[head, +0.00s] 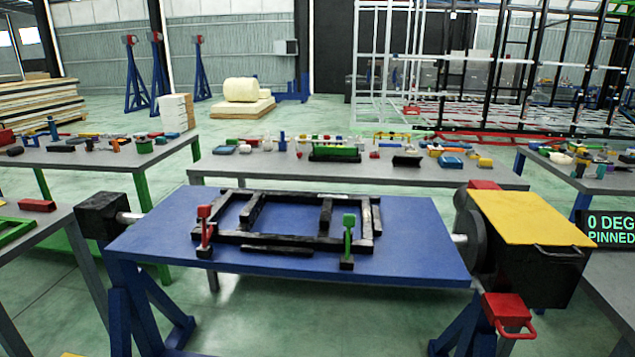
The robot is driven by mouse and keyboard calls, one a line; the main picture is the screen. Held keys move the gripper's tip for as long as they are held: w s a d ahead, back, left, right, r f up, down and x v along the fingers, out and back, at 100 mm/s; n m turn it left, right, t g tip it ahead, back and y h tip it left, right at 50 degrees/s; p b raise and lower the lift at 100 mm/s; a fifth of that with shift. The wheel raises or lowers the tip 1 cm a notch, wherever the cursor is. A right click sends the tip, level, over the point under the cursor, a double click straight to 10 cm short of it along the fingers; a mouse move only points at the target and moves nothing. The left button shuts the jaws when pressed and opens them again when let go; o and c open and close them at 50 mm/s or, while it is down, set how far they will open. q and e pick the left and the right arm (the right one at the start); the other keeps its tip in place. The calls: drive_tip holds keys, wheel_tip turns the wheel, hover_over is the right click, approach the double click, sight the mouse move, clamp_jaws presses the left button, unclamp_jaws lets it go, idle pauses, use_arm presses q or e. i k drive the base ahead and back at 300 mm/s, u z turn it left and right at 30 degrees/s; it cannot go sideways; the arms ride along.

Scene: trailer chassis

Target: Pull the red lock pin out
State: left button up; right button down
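The red lock pin (508,309) is at the lower right of the head view, a red block with a looped handle on its near side. It sits at the top of the blue stand, below the black drive box (540,270). How deep it sits is hidden. A blue table (420,230) is mounted between this drive box and a black block (100,216) at the left. A sign (612,229) at the right edge reads "0 DEG PINNED". Neither of my grippers is in view.
A black frame (300,239) lies on the blue table, with a red clamp (205,232) and a green clamp (348,240) at its near side. A yellow plate (530,217) covers the drive box. Grey benches with small items stand behind. Open floor (300,315) shows in front.

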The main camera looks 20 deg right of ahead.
sight(507, 310)
drive_tip(key=z, duration=0.85)
drive_tip(key=i, duration=0.85)
drive_tip(key=z, duration=0.65)
